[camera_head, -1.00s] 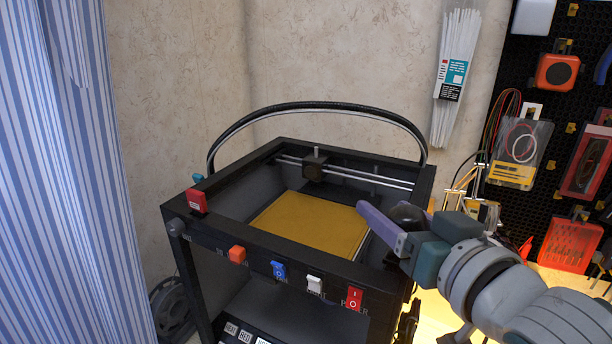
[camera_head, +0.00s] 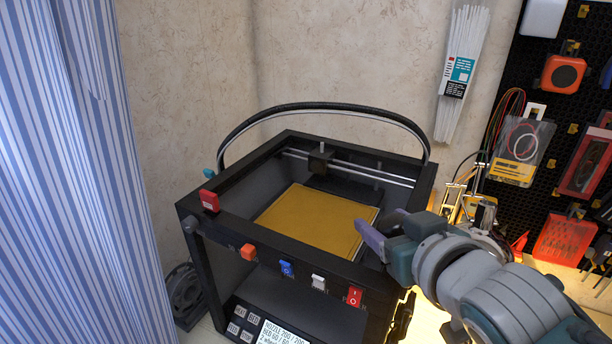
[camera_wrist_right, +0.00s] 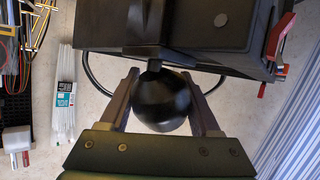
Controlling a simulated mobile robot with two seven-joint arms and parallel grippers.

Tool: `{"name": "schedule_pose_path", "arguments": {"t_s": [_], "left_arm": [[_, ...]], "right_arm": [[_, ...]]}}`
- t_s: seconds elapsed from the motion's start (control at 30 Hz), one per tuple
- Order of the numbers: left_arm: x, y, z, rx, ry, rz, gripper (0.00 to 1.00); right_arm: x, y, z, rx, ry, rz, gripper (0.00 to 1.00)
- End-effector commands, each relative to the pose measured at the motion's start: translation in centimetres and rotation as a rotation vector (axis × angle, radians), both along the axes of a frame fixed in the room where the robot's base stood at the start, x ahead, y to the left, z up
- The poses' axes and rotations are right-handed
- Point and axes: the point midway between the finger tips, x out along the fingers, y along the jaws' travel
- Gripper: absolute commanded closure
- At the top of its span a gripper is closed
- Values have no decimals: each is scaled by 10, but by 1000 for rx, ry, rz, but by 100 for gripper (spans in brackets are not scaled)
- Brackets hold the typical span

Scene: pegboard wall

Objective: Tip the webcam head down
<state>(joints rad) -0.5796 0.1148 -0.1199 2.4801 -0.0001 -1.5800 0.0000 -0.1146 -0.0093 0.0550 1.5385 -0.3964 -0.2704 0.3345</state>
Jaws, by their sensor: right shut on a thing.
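The webcam head is a dark rounded ball (camera_wrist_right: 162,102) in the right wrist view. It sits between the two fingers of my right gripper (camera_wrist_right: 160,82), below a black stem. In the head view my right gripper (camera_head: 382,228) is at the right side of the black printer frame (camera_head: 290,244), shut on the webcam head. There only a small dark part of the webcam head (camera_head: 397,217) shows; the gripper hides most of it. My left gripper is not in view.
The printer has a yellow bed (camera_head: 312,220), a front row of coloured switches and an arched cable (camera_head: 325,106) above its back. A pegboard (camera_head: 520,90) with hung tools is at the right. A striped curtain (camera_head: 75,170) fills the left.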

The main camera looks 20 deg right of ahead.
Motion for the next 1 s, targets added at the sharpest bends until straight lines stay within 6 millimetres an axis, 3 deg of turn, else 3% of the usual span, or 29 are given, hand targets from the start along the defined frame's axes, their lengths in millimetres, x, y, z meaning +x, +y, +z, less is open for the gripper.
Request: {"name": "schedule_pose_path", "arguments": {"t_s": [0.1,0.13,0.37,0.73,1.0], "left_arm": [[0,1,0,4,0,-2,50],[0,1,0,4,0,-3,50],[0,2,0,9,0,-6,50],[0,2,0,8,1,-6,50],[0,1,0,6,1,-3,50]], "right_arm": [[0,0,0,0,-2,1,92],[0,0,0,0,-2,1,34],[0,0,0,0,-1,0,8],[-6,1,2,0,0,0,6],[-45,8,17,1,2,1,6]]}}
